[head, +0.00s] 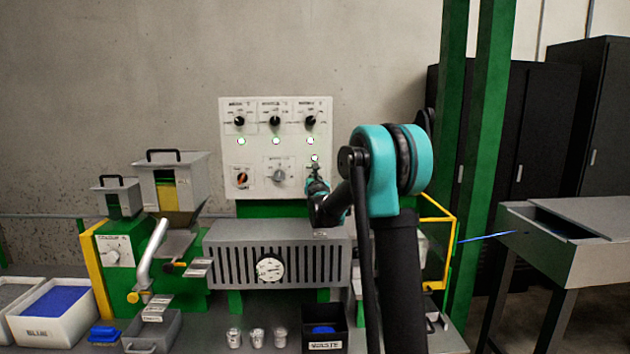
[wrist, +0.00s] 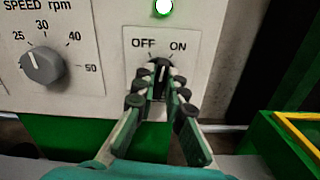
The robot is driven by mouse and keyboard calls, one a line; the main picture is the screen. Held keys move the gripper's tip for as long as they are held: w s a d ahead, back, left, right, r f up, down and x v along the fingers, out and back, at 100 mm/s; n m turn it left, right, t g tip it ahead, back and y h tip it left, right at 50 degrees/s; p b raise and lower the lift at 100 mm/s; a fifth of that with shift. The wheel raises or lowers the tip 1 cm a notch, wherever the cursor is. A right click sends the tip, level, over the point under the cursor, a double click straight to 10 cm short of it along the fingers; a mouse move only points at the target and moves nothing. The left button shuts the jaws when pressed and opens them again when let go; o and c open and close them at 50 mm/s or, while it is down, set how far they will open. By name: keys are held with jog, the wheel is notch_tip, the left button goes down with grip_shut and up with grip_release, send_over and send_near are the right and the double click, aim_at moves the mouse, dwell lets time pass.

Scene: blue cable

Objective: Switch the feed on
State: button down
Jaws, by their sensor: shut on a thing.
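The white control panel (head: 259,155) stands behind the machine. Its lower right switch is a small black knob (wrist: 162,76) marked OFF and ON; no feed label is readable here. My gripper (wrist: 161,90) has its fingers on either side of this knob and is shut on it. The knob stands nearly upright between the two marks, and its exact setting is hard to tell. A green lamp (wrist: 163,7) above it is lit. In the head view my gripper (head: 315,178) reaches the panel's lower right and hides the knob.
The grey speed knob (wrist: 43,67) is left of the switch, and an orange knob (head: 242,179) is farther left. Three black knobs with lit green lamps fill the upper row. A yellow-edged green frame (wrist: 285,130) is at the lower right. A blue cable (head: 486,237) shows at right.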

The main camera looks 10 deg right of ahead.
dwell(0.3)
jog(key=c, duration=1.6)
grip_release()
jog(key=shift+s, duration=0.1)
jog(key=s, duration=0.8)
jog(key=s+a, duration=0.1)
jog(key=s, duration=0.2)
jog(key=shift+s, duration=0.4)
